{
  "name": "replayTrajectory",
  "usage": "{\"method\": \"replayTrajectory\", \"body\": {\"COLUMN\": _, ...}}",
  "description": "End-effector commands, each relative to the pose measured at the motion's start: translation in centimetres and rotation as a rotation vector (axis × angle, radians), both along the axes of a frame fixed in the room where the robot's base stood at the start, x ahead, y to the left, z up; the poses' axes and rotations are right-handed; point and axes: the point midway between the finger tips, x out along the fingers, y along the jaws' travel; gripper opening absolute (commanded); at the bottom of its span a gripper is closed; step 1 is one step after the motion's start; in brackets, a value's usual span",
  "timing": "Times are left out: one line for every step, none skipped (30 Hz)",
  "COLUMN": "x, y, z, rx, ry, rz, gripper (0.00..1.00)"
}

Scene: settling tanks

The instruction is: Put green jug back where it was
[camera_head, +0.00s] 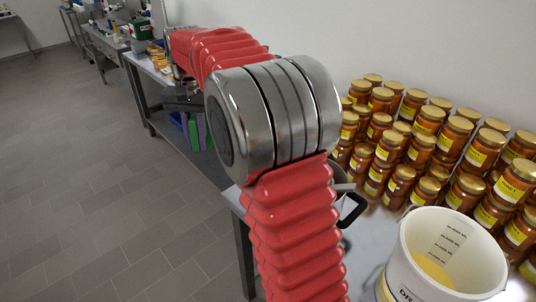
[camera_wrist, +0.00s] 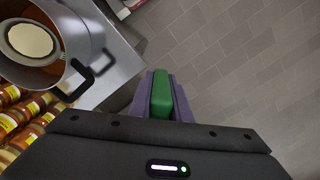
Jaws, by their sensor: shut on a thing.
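My gripper (camera_wrist: 161,88) is shut in the wrist view, its purple fingers on both sides of a green piece, the green jug (camera_wrist: 162,95). Only a narrow green part of the jug shows; its body is hidden from this camera. The jug is held out over the grey floor, beside the metal table's edge and apart from the table. In the head view my gripper (camera_head: 196,128) hangs beyond my arm's elbow, fingers pointing down, with a strip of green between them. My arm hides much of the table there.
A steel table (camera_wrist: 118,55) carries a metal pot (camera_wrist: 72,72) with a black handle. Several honey jars (camera_head: 425,140) are stacked along the wall. A white bucket (camera_head: 405,262) stands front right. Further benches (camera_head: 104,40) stand at the back left. The tiled floor (camera_head: 80,170) is open.

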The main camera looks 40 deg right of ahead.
Motion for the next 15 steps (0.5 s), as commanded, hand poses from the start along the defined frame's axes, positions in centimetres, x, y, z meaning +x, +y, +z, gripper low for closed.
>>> {"method": "replayTrajectory", "body": {"x": 1.5, "y": 1.8, "z": -0.6, "rx": 0.001, "ry": 0.002, "rz": 0.077, "gripper": 0.0}}
{"method": "replayTrajectory", "body": {"x": 2.2, "y": 2.8, "z": -0.8, "rx": 0.0, "ry": 0.001, "rz": 0.12, "gripper": 0.0}}
{"method": "replayTrajectory", "body": {"x": 3.1, "y": 4.0, "z": -1.2, "rx": 0.001, "ry": 0.0, "rz": 0.175, "gripper": 0.0}}
{"method": "replayTrajectory", "body": {"x": 3.7, "y": 4.8, "z": -1.4, "rx": 0.001, "ry": 0.001, "rz": 0.213, "gripper": 0.0}}
{"method": "replayTrajectory", "body": {"x": 4.3, "y": 5.6, "z": -1.6, "rx": 0.002, "ry": 0.0, "rz": 0.249, "gripper": 0.0}}
{"method": "replayTrajectory", "body": {"x": 4.9, "y": 6.7, "z": -1.9, "rx": 0.002, "ry": 0.0, "rz": 0.293, "gripper": 0.0}}
{"method": "replayTrajectory", "body": {"x": 5.3, "y": 7.3, "z": -2.1, "rx": 0.002, "ry": 0.0, "rz": 0.32, "gripper": 0.0}}
{"method": "replayTrajectory", "body": {"x": 5.6, "y": 7.9, "z": -2.2, "rx": 0.002, "ry": 0.0, "rz": 0.345, "gripper": 0.0}}
{"method": "replayTrajectory", "body": {"x": 6.0, "y": 8.5, "z": -2.4, "rx": 0.002, "ry": 0.0, "rz": 0.372, "gripper": 0.0}}
{"method": "replayTrajectory", "body": {"x": 6.2, "y": 8.8, "z": -2.5, "rx": 0.003, "ry": 0.0, "rz": 0.386, "gripper": 0.0}}
{"method": "replayTrajectory", "body": {"x": 6.3, "y": 9.1, "z": -2.6, "rx": 0.003, "ry": 0.0, "rz": 0.398, "gripper": 0.0}}
{"method": "replayTrajectory", "body": {"x": 6.4, "y": 9.4, "z": -2.6, "rx": 0.003, "ry": -0.001, "rz": 0.41, "gripper": 0.0}}
{"method": "replayTrajectory", "body": {"x": 6.5, "y": 9.5, "z": -2.6, "rx": 0.002, "ry": -0.002, "rz": 0.415, "gripper": 0.0}}
{"method": "replayTrajectory", "body": {"x": 6.5, "y": 9.5, "z": -2.6, "rx": 0.002, "ry": -0.002, "rz": 0.418, "gripper": 0.0}}
{"method": "replayTrajectory", "body": {"x": 6.5, "y": 9.5, "z": -2.6, "rx": 0.002, "ry": -0.002, "rz": 0.419, "gripper": 0.0}}
